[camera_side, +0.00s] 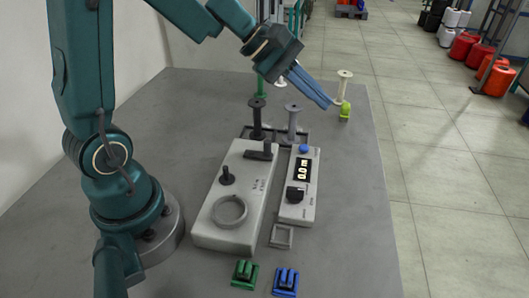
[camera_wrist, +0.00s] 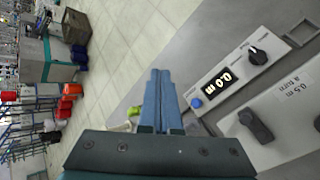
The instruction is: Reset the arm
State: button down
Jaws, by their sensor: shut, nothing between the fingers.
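My gripper (camera_side: 327,104) has long blue fingers, shut with nothing between them. It hangs in the air above the far right part of the table (camera_side: 350,220), its fingers pointing down and right in the side view. In the wrist view the closed fingers (camera_wrist: 160,74) show in the middle. A pale grey winding unit (camera_side: 215,235) stands on the table below and left of the gripper. Beside it is a counter box (camera_side: 297,212) reading 0.0 m, with a blue button (camera_side: 304,149) and black knob (camera_side: 295,194). They also show at the right of the wrist view.
A black spool (camera_side: 257,118) and a grey spool (camera_side: 293,122) stand behind the units. A cream spool (camera_side: 343,86) and lime-green object (camera_side: 345,111) are near the far right edge. Green (camera_side: 245,272) and blue (camera_side: 286,281) clips and a small square frame (camera_side: 282,237) lie in front.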

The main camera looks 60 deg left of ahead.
jog(key=s+d+r+m+g+y, duration=0.1)
jog(key=s+d+r+m, duration=0.3)
jog(key=s+d+m, duration=0.45)
jog(key=s+a+f+m+y, duration=0.4)
jog(key=s+a+m, duration=0.3)
jog(key=s, duration=0.4)
jog(key=shift+a+g+y, duration=0.4)
jog(key=shift+a+y, duration=0.15)
jog(key=shift+y, duration=0.05)
